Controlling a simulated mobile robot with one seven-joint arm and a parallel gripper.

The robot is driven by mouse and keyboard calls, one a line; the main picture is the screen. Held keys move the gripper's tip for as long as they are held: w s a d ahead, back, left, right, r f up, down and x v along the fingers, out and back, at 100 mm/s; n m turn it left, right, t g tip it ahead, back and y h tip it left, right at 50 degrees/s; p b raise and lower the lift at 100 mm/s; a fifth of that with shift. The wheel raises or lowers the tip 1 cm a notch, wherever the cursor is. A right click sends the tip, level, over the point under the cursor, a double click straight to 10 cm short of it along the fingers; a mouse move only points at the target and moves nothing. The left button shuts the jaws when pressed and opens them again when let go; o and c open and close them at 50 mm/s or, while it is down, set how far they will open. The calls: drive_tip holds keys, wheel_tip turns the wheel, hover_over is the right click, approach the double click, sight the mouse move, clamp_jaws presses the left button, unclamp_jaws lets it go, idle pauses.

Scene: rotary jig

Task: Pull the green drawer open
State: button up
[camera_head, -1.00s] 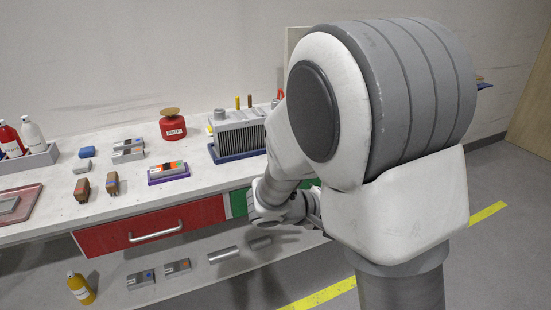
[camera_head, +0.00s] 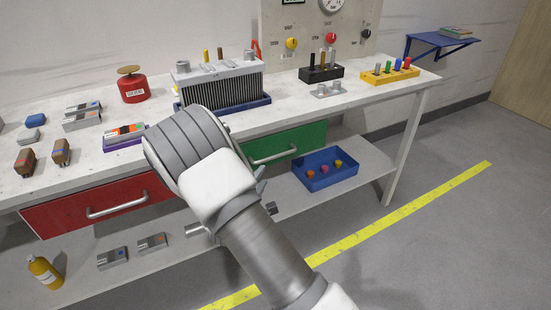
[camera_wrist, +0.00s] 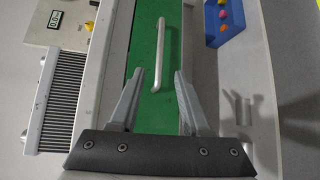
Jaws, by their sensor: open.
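The green drawer (camera_head: 301,142) is under the white workbench, right of the red drawer, with a pale bar handle (camera_head: 275,157) on its front. In the wrist view the drawer front (camera_wrist: 147,112) fills the middle, and its handle (camera_wrist: 159,50) runs up from between the finger tips. My gripper (camera_wrist: 155,82) is open and empty, its two fingers spread on either side of the handle's near end. I cannot tell how far the fingers are from the drawer front. In the head view my arm covers the drawer's left part, and the gripper is mostly hidden.
The red drawer (camera_head: 90,208) is at the left. A blue tray (camera_head: 328,171) with small coloured knobs sits on the lower shelf. A finned block (camera_head: 222,84) stands on the bench above. The bench leg (camera_head: 403,145) is at the right. The floor in front is open.

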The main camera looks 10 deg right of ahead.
sight(275, 156)
drive_tip(key=b+x, duration=0.2)
drive_tip(key=x, duration=1.2)
drive_tip(key=shift+d+b, duration=0.15)
drive_tip(key=shift+b, duration=0.25)
clamp_jaws()
idle(0.6)
